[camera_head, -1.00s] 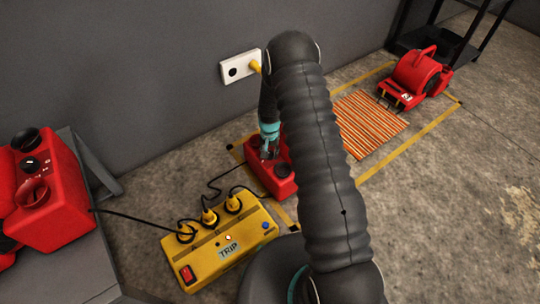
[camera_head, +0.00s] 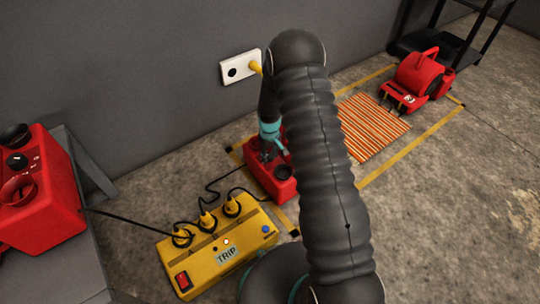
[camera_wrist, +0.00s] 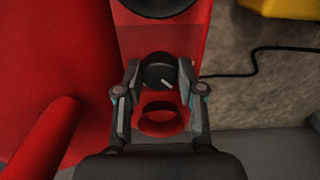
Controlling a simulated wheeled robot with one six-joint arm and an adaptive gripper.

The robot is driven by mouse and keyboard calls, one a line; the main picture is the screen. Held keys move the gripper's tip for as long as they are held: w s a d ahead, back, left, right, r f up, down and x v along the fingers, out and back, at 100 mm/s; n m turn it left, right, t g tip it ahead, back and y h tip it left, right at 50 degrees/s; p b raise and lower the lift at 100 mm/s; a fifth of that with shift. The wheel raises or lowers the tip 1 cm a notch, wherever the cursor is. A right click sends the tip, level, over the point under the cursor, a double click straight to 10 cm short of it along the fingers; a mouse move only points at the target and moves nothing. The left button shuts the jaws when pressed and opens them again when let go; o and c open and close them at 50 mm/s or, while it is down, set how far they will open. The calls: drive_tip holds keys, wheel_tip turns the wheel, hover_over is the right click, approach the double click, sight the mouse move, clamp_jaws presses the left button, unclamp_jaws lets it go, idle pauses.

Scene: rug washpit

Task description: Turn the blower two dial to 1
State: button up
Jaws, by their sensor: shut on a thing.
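A red blower (camera_head: 262,182) sits on the floor by the wall, behind the yellow trip box. My gripper (camera_head: 267,154) reaches down onto its top, partly hidden by my arm in the head view. In the wrist view, my gripper (camera_wrist: 160,76) is shut on a round black dial (camera_wrist: 158,71), with one finger on each side. The dial's white pointer mark points to the lower right. The red blower (camera_wrist: 182,40) has a round red opening (camera_wrist: 162,119) below the dial and a black round part (camera_wrist: 158,6) above it. I cannot read any numbers around the dial.
The yellow trip box (camera_head: 215,250) has several plugs and cables. Another red blower (camera_head: 38,185) stands on a grey surface at left. A third blower (camera_head: 418,82) stands beyond the striped rug (camera_head: 372,127). Floor at right is clear.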

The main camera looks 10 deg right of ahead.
sight(270, 155)
drive_tip(key=shift+n, duration=0.4)
drive_tip(key=o, duration=0.9)
drive_tip(key=shift+c, duration=0.2)
drive_tip(key=shift+r, duration=0.1)
wheel_tip(270, 155, up, 12)
idle(0.5)
